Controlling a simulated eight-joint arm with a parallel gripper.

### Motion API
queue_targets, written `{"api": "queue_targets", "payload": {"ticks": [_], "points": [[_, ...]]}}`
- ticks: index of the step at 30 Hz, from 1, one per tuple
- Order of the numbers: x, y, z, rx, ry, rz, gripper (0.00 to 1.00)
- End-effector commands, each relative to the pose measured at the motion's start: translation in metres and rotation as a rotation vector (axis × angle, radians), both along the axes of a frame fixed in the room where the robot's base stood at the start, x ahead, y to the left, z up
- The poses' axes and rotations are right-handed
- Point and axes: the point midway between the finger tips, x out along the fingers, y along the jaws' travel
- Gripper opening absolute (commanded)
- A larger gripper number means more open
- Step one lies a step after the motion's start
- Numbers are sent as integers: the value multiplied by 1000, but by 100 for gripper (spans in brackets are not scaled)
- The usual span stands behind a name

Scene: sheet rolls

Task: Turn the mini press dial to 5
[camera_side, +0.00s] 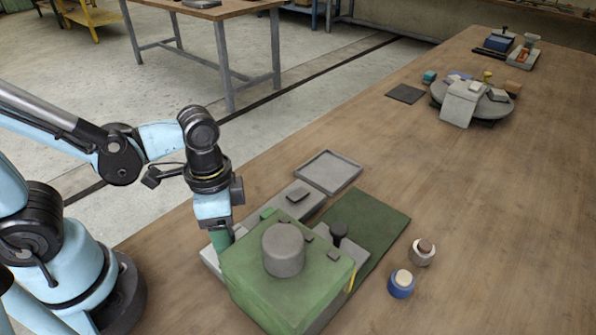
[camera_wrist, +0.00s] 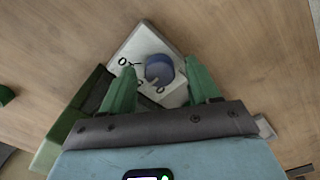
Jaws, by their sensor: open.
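The mini press (camera_side: 240,262) is a green box with a grey cylinder (camera_side: 283,250) on top, at the front of the table in the side view. In the wrist view a blue round dial (camera_wrist: 158,68) sits on a pale plate (camera_wrist: 140,45) with dark markings; I cannot read its setting. My gripper (camera_wrist: 160,68) is open, its green fingers on either side of the dial in the picture. I cannot tell whether the fingertips are level with the dial or above it. In the side view my gripper (camera_side: 220,238) points down behind the press's left side, and the dial is hidden.
A dark green mat (camera_side: 378,218) and a shallow grey tray (camera_side: 328,172) lie beside the press. A round grey stand (camera_side: 500,108) with small items is farther back. The table's right side is clear.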

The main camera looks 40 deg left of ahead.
Motion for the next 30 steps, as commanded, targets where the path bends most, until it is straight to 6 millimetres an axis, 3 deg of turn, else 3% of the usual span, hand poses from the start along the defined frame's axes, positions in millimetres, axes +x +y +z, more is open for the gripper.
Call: {"api": "queue_targets", "payload": {"ticks": [8,30], "points": [[0,1,20,0,0,0,61],[2,3,104,0,0,0,61]]}}
